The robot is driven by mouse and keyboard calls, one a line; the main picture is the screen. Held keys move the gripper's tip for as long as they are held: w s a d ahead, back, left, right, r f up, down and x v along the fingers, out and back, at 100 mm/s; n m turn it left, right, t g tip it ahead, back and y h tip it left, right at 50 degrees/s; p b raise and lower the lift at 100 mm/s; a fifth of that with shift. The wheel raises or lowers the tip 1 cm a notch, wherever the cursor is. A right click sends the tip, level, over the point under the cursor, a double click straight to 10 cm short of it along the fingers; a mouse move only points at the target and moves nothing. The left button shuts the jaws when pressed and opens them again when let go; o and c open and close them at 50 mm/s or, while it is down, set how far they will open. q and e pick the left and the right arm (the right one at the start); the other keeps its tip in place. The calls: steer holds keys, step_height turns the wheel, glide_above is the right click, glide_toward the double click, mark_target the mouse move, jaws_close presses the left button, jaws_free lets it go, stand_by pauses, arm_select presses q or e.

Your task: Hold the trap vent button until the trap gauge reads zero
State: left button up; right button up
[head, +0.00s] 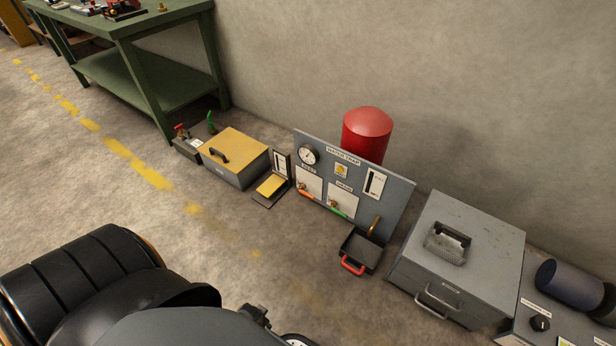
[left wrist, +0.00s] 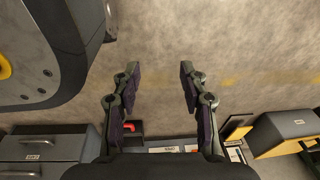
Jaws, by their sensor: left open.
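The water trap panel (head: 398,207) stands on the floor against the wall, with a red tank (head: 367,135) behind it. A round white gauge (head: 308,154) is at its upper left; its reading is too small to tell. A yellow button (head: 341,170) sits on a small pale plate right of the gauge, and I take it for the vent button. My left gripper (left wrist: 158,70) is open and empty in the left wrist view, its fingers apart over the floor. The panel's edge shows below it there, and the button cannot be made out. My right gripper is not in view.
Two valves with orange (head: 307,194) and green (head: 338,209) handles are on the panel. A black tray (head: 361,249) with a red handle stands before it. A grey case (head: 460,250) is to the right, a yellow-lidded box (head: 233,155) to the left.

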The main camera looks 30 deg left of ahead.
arm_select(q)
steer(key=shift+w+a+f, duration=0.1)
steer(key=shift+w, duration=0.1)
jaws_close()
stand_by(0.3)
stand_by(1.2)
